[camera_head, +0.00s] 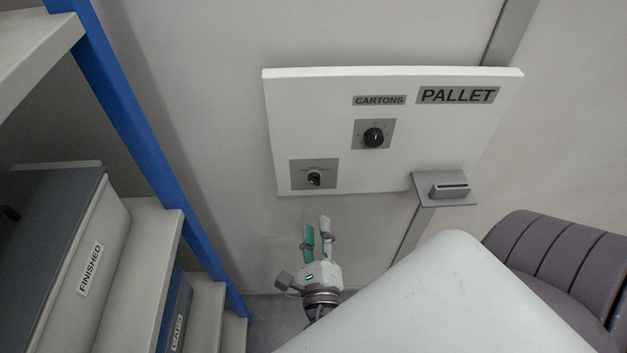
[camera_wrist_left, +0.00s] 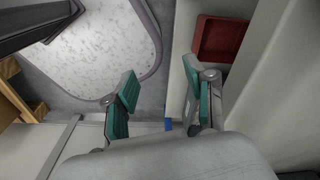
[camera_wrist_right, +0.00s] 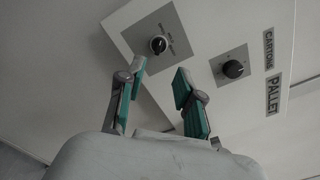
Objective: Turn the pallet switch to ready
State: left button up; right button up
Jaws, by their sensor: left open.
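A white panel (camera_head: 330,95) on the wall carries the labels CARTONS (camera_head: 379,100) and PALLET (camera_head: 458,95). A black round knob (camera_head: 374,137) sits on a grey plate under CARTONS; it also shows in the right wrist view (camera_wrist_right: 233,69). A smaller selector switch (camera_head: 315,178) sits on a grey plate at the panel's lower left; it also shows in the right wrist view (camera_wrist_right: 158,44). Its fine lettering is unreadable. My right gripper (camera_head: 317,232) is open and empty below the selector, apart from it. My left gripper (camera_wrist_left: 162,92) is open and empty in the left wrist view.
A grey bracket with a slotted block (camera_head: 450,191) juts out at the panel's lower right. A blue-posted shelf (camera_head: 130,110) with a FINISHED bin (camera_head: 92,262) and a CAPS bin (camera_head: 176,312) stands left. A red tray (camera_wrist_left: 219,40) shows in the left wrist view.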

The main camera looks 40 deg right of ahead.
aim_at(314, 183)
jog(key=p+x, duration=0.3)
jog(key=x, duration=0.7)
jog(key=shift+w+r, duration=0.1)
jog(key=shift+w+d, duration=0.25)
jog(key=shift+w, duration=0.25)
pick_arm(q)
jog(key=r, duration=0.1)
jog(key=w+r, duration=0.1)
jog(key=r, duration=0.1)
jog(key=shift+w+a+r, duration=0.2)
jog(key=shift+a+r, duration=0.05)
jog(key=shift+r, duration=0.15)
pick_arm(e)
jog(key=shift+d, duration=0.1)
pick_arm(q)
jog(key=shift+s, duration=0.1)
pick_arm(e)
jog(key=shift+c, duration=0.5)
pick_arm(q)
jog(key=shift+s, duration=0.1)
pick_arm(e)
grip_shut()
